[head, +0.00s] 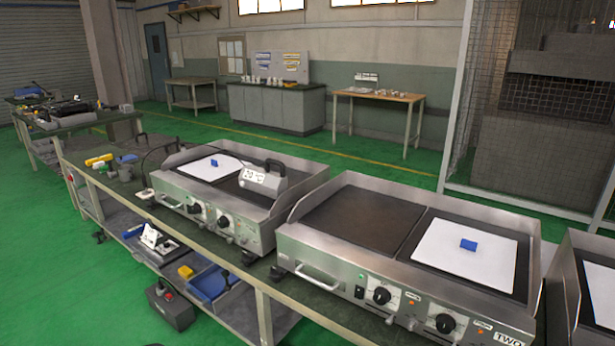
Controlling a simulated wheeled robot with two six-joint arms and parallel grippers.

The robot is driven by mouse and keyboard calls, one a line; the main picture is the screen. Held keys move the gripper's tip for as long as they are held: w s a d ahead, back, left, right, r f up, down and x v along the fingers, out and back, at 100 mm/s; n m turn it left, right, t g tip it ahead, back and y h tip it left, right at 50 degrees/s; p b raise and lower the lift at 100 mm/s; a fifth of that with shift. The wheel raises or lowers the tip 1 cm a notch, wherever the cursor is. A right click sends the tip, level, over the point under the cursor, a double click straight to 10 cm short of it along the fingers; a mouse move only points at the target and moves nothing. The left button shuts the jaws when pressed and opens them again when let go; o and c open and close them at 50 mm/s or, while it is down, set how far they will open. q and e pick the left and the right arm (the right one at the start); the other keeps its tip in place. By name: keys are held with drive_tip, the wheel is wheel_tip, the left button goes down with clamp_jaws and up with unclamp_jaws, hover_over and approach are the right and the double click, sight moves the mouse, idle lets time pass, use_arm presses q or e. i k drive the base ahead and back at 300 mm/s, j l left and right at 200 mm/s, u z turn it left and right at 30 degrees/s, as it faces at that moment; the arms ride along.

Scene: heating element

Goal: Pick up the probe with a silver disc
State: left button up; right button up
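A grey handheld meter (263,178) with a black handle and a digital readout stands on the left griddle (290,178). A thin dark cable (160,148) arcs over the back left of that griddle toward the bench's left end. A small pale piece (146,195) lies on the bench by the griddle's left front corner; it is too small to tell whether it is the probe or has a silver disc. I cannot make out the probe for certain. Neither of my grippers is in view.
A second griddle (360,222) stands to the right, with a blue block (468,244) on a white sheet (445,255). Another blue block (214,162) sits on the left griddle's sheet. A yellow tool (98,160) lies at the bench's left end. Green floor is open at left.

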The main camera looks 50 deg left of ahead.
sight(144, 179)
drive_tip(key=u, duration=2.6)
drive_tip(key=z, duration=0.55)
drive_tip(key=i+j+z, duration=0.55)
drive_tip(key=j+z, duration=0.3)
drive_tip(key=i+j+z, duration=0.3)
drive_tip(key=j, duration=0.15)
drive_tip(key=k, duration=0.1)
